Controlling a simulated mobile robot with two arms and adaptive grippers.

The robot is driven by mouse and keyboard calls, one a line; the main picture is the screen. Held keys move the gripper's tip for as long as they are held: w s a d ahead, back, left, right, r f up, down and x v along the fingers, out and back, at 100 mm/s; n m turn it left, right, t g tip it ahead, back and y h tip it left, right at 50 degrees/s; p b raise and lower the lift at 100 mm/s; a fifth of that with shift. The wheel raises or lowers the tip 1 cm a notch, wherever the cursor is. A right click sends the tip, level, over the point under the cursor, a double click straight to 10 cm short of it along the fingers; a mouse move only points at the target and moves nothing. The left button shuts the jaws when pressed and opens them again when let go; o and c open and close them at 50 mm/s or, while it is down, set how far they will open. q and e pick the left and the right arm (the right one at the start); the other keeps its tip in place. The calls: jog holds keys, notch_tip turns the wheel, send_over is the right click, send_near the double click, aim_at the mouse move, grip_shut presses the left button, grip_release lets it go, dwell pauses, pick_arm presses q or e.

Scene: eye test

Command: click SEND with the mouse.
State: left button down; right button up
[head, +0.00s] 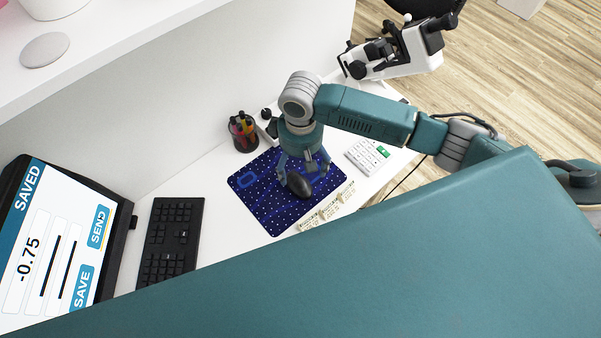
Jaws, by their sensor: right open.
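The dark mouse (299,186) lies on a blue patterned mouse pad (262,214). My right gripper (304,174) points down over the mouse, open, with its fingers around the mouse's far end. I cannot tell whether they touch it. The screen (40,225) at the left shows a "SAVED" heading, the value -0.75 and two dark vertical bars. Its blue SEND button (98,227) sits above a blue SAVE button (82,287) in the picture. A small mark lies on the SEND lettering; I cannot tell if it is the pointer. My left gripper is not in view.
A black keyboard (170,242) lies between screen and pad. A pen cup (243,132) stands by the wall behind the pad. A white calculator-like device (366,156) and paper strips (326,209) lie to the right. A white instrument (392,50) stands farther back.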

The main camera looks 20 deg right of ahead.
jog(key=shift+r, duration=1.9)
